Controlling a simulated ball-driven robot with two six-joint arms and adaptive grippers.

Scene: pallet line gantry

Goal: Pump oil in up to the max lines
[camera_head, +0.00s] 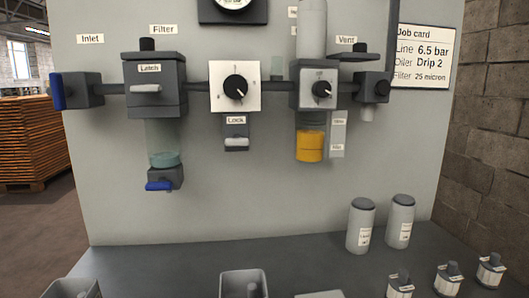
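The oiler (319,91) hangs on the grey panel, right of centre, with a black knob on its front. Its bowl (310,146) holds amber oil, and the part above the oil looks darker and clear. A pale strip (337,136) beside the bowl carries two small tags, too small to read surely. The oil surface stands between the two tags, a little below the upper one. A light grey cylinder (311,28) stands on top of the oiler. No oil pump can be made out. Neither of my grippers is in view.
The filter (154,85) with its clear bowl hangs at left, with blue handles nearby. A job card (422,57) is at right. Two grey canisters (361,226) (400,221) and several small bottles (448,279) stand on the bench (180,262). An open bin (244,284) is at the front.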

